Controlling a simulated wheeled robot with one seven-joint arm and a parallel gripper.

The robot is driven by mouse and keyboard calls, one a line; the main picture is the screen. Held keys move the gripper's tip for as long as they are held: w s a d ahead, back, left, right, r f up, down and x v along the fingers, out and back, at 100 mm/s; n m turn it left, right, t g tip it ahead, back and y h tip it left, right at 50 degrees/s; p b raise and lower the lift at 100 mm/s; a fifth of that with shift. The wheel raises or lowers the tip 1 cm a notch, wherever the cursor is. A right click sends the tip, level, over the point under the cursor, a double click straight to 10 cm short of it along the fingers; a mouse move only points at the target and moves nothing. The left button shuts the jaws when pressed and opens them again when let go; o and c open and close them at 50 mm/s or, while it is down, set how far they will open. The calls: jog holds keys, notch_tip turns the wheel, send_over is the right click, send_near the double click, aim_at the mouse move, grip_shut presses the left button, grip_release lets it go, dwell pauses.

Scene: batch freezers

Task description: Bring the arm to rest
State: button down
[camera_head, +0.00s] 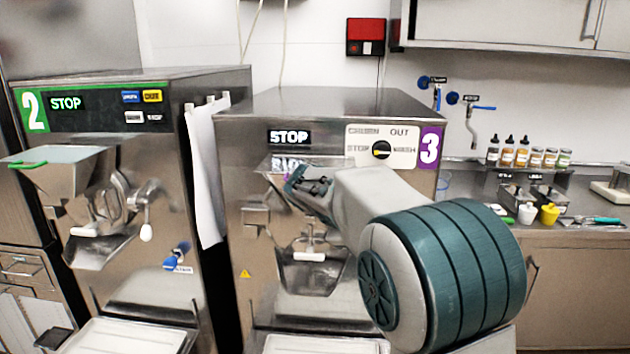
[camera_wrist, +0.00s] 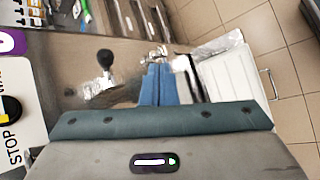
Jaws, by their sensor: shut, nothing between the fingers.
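My arm reaches in from the lower right in the head view and crosses in front of batch freezer 3 (camera_head: 345,103). My gripper (camera_head: 308,187) is at the arm's far end, in front of the freezer's upper front, below its STOP display (camera_head: 289,137). I cannot tell from this view whether it touches the freezer. In the wrist view, the blue fingers (camera_wrist: 157,84) are together and hold nothing. The arm hides part of the freezer's right front.
Batch freezer 2 (camera_head: 76,106), with a hopper (camera_head: 65,173), stands at left. A white sheet (camera_head: 206,170) hangs between the machines. At right, a counter (camera_head: 590,231) holds several bottles and small cups (camera_head: 549,214). A wall cabinet (camera_head: 510,22) hangs above. Tiled floor (camera_wrist: 262,45) shows in the wrist view.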

jog(key=s+f+m+y, duration=0.2)
jog(key=s+f+m, duration=0.1)
jog(key=s, duration=0.7)
jog(key=s+d+f+m+y, duration=0.1)
jog(key=s+f+m+y, duration=0.1)
jog(key=s, duration=0.8)
jog(key=s+f+m+y, duration=0.3)
jog(key=s+m, duration=0.3)
jog(key=s, duration=0.4)
jog(key=shift+d+f+g+y, duration=0.25)
jog(key=shift+f+g+y, duration=0.15)
jog(key=shift+y, duration=0.2)
